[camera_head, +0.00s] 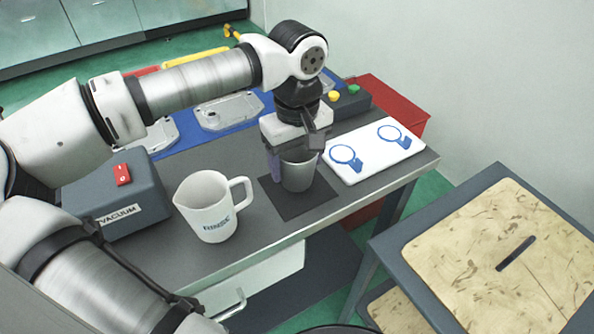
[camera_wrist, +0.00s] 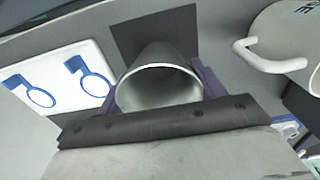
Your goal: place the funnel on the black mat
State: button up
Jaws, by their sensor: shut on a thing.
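The funnel (camera_head: 298,176) is a grey metal piece with a wide round rim. My gripper (camera_head: 296,166) points down with its purple fingers on either side of the funnel and is shut on it. In the wrist view the funnel (camera_wrist: 160,88) has its open mouth toward the camera, between the fingers; its lower end is hidden. The black mat (camera_head: 299,207) lies flat on the grey bench, and the funnel is over it. The mat also shows in the wrist view (camera_wrist: 148,28), beyond the funnel. I cannot tell whether the funnel touches the mat.
A white jug (camera_head: 208,207) stands left of the mat. A white board with blue hooked shapes (camera_head: 372,150) lies to the right. A grey vacuum box (camera_head: 118,200) is at the far left. Metal castings (camera_head: 228,111) lie on a blue surface behind.

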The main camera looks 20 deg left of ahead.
jog(key=shift+f, duration=0.6)
jog(key=shift+f, duration=0.2)
jog(key=o, duration=1)
jog(key=shift+o, duration=0.2)
notch_tip(320, 180, up, 12)
jog(key=shift+r+b, duration=0.2)
jog(key=shift+b, duration=0.2)
